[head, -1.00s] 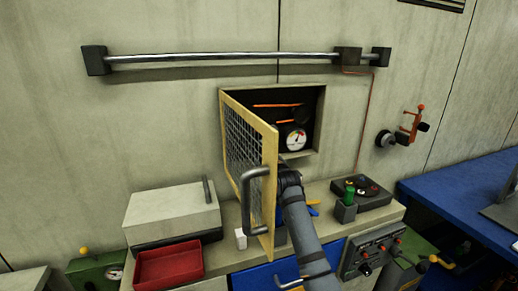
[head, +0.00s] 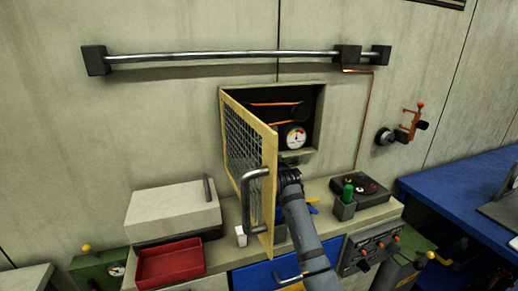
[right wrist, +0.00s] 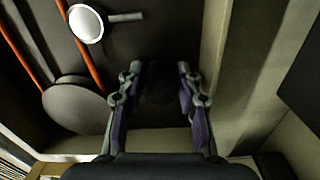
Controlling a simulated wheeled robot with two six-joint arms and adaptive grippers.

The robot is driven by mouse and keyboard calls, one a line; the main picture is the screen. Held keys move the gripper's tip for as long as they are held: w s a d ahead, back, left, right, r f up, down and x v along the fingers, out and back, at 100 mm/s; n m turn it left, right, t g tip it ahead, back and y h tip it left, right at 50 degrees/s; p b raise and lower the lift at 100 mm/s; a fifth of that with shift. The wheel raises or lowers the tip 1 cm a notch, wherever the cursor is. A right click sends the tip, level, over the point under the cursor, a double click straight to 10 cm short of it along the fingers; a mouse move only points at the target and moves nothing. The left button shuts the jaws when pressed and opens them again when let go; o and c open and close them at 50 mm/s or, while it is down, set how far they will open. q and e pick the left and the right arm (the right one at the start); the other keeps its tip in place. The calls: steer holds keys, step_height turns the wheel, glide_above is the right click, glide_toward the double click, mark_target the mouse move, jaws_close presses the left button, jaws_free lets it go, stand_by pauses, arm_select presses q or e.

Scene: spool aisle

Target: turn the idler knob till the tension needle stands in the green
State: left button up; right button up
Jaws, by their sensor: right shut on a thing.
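The tension gauge (head: 295,137) is a white dial with a little red and yellow on it, inside the wall recess. Its needle is too small for me to tell if it stands in the green. My right gripper (right wrist: 159,72) is shut on a dark round thing, which looks like the idler knob (right wrist: 160,88), dim against the dark recess. In the head view my right wrist reaches the recess's lower edge, and the fingers and knob are hidden. My left gripper is not in view.
The yellow-framed mesh door (head: 245,165) stands open at the left of my right arm. Orange filament lines (head: 275,104) run inside the recess, and a grey disc (right wrist: 75,107) is beside the fingers. A red tray (head: 170,262) and a green-topped holder (head: 345,205) stand below.

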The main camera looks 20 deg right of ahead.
steer(key=shift+n, duration=0.3)
steer(key=o, duration=1.2)
steer(key=shift+c, duration=0.2)
steer(key=shift+f, duration=0.1)
